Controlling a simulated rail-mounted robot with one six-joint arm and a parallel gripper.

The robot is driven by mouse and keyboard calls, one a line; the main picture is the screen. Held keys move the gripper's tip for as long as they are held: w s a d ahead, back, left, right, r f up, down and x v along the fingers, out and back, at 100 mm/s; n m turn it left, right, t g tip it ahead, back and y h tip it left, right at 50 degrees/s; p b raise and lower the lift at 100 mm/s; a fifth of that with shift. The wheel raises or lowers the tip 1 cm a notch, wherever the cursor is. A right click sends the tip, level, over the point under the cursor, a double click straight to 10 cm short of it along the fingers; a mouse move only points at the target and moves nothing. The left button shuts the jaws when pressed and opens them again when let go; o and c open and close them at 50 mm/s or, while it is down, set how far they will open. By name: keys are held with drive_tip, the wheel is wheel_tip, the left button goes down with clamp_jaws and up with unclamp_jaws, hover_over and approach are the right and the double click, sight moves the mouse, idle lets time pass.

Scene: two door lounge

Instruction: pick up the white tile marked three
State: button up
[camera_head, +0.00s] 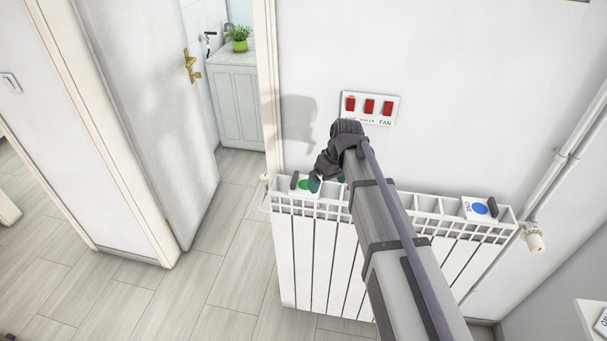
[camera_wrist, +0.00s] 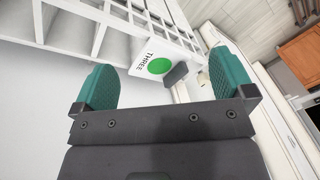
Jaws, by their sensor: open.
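The white tile marked THREE, with a green dot (camera_wrist: 160,66), lies on top of the white radiator; it has a dark grip block (camera_wrist: 176,74) at one end. In the head view the tile (camera_head: 304,185) sits at the radiator's left end, partly behind my gripper (camera_head: 328,183). In the wrist view my gripper (camera_wrist: 160,88) is open and empty, its two teal fingers apart, with the tile showing beyond and between them. No contact with the tile can be seen.
The radiator (camera_head: 318,250) stands against the wall; a white tile marked ONE with a blue dot (camera_head: 480,208) lies at its right end. A red switch panel (camera_head: 369,107) is on the wall above. A door (camera_head: 150,100) stands open at left.

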sight(296, 177)
drive_tip(key=w+a+r+n+y, duration=0.2)
drive_tip(key=w+a+n, duration=0.45)
drive_tip(key=w, duration=0.35)
drive_tip(key=f+n+b, duration=0.1)
drive_tip(key=f+b, duration=0.3)
drive_tip(key=a+f+n+b, duration=0.1)
drive_tip(key=b, duration=0.1)
drive_tip(key=shift+s+f+n+t, duration=0.1)
drive_tip(key=shift+f+n+t, duration=0.2)
drive_tip(key=shift+f+n, duration=0.1)
drive_tip(key=shift+a, duration=0.15)
drive_tip(key=b+x, duration=0.4)
drive_tip(key=shift+f+b, duration=0.3)
drive_tip(key=shift+f, duration=0.1)
drive_tip(key=shift+a+f, duration=0.15)
drive_tip(key=shift+a, duration=0.1)
drive_tip(key=shift+r, duration=0.25)
drive_tip(key=c, duration=0.9)
drive_tip(key=shift+c, duration=0.2)
